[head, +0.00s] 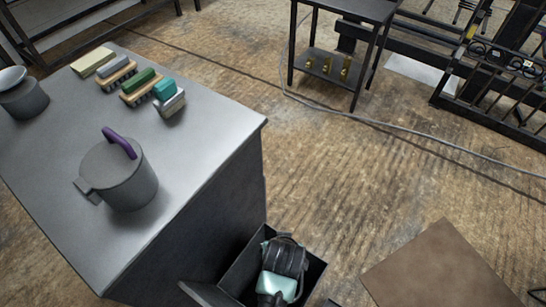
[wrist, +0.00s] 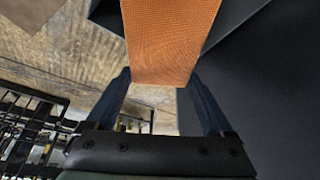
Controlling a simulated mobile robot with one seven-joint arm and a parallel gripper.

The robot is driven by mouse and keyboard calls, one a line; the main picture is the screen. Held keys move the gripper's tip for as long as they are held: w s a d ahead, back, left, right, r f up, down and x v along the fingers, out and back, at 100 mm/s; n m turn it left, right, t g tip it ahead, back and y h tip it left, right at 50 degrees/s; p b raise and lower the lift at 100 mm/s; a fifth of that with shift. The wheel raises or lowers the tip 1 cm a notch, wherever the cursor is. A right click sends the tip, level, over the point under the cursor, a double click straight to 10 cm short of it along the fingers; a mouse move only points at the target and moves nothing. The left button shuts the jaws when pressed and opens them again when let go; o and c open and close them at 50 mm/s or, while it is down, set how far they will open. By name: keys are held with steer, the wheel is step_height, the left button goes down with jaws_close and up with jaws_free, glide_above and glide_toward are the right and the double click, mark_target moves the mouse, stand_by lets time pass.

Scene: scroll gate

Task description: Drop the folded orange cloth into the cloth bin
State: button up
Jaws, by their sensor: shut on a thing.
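My gripper (wrist: 160,82) is shut on the folded orange cloth (wrist: 172,40). In the wrist view the cloth is a flat, textured orange slab that extends from between the two dark fingers to the top edge. Dark panels, apparently the walls of the bin (wrist: 106,14), show beside the far end of the cloth. In the head view an open dark box, apparently the cloth bin (head: 314,282), stands on the floor beside the counter. A black and mint-coloured shape covers much of its opening. The orange cloth and my fingertips cannot be made out in the head view.
A brown mat (head: 440,270) lies right of the bin.

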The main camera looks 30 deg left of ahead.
step_height(320, 180, down, 5)
steer(key=b, duration=0.5)
steer(key=shift+f+b, duration=0.15)
steer(key=shift+b, duration=0.2)
steer(key=o, duration=1.1)
steer(key=p+v, duration=0.4)
steer(key=v, duration=0.9)
steer(key=shift+p, duration=0.3)
